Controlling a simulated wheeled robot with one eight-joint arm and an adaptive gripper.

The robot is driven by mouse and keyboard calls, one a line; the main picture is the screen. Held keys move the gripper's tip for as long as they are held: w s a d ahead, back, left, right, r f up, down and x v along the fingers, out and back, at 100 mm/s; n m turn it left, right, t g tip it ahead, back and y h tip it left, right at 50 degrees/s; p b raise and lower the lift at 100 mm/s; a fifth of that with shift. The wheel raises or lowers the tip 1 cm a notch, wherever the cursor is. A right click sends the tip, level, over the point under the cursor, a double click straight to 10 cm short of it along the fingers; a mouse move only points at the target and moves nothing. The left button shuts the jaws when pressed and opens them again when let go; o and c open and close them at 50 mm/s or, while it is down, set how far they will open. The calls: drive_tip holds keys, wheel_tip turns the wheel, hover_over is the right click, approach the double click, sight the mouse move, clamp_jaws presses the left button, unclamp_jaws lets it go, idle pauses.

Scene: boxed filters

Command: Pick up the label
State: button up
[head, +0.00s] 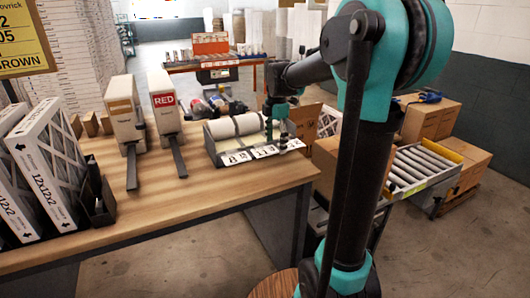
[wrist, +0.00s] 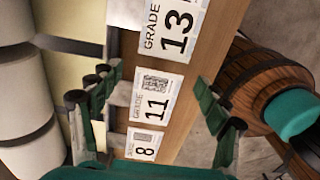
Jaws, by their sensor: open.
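Three white labels lie in a row along the front of a holder with white rolls (head: 235,126). In the wrist view they are the GRADE 13 label (wrist: 172,30), the GRADE 11 label (wrist: 153,108) and the label with an 8 (wrist: 143,147). In the head view, the left label (head: 236,158) and the middle label (head: 264,151) show most clearly. My gripper (wrist: 160,88) is open and empty, its green fingers on either side of the row, around the GRADE 11 label. In the head view my gripper (head: 279,138) hangs over the holder's right end.
A dispenser marked RED (head: 164,103) and another dispenser (head: 124,108) stand left of the holder. Boxed filters (head: 45,165) stand at the table's left. The wooden table (head: 190,205) is clear in front. A roller conveyor (head: 425,165) and cardboard boxes (head: 430,120) are at right.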

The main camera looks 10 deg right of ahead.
drive_tip(key=shift+f, duration=0.2)
idle(0.3)
drive_tip(key=c, duration=0.8)
